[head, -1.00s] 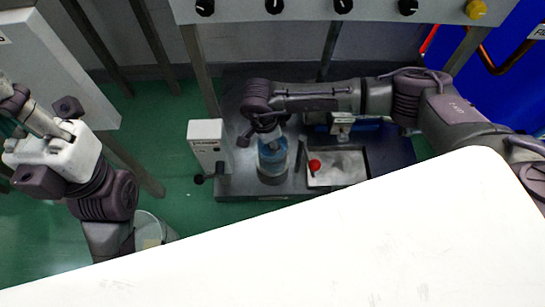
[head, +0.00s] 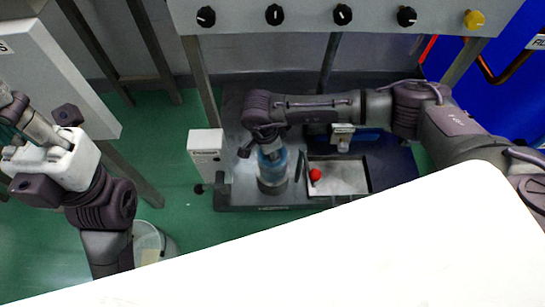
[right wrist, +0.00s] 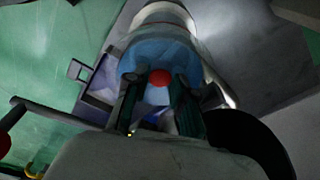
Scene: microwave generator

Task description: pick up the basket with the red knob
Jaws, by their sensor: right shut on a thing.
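The basket appears as a bluish, see-through round vessel (head: 272,166) below my right wrist in the head view. In the right wrist view its blue top (right wrist: 158,52) fills the middle. The red knob (right wrist: 160,78) sits between the two dark fingers of my right gripper (right wrist: 160,88), which is shut on it. In the head view my wrist hides the knob and the fingers. I cannot tell whether the basket is raised from its grey seat. My left gripper (head: 14,118) is at the left edge, away from the basket, its fingers not clear.
A red ball (head: 315,174) sits over a metal tray (head: 348,180) right of the basket. A white box (head: 206,143) stands close on the left. Black knobs and a yellow knob (head: 474,19) line a panel above. A white surface (head: 300,255) fills the front.

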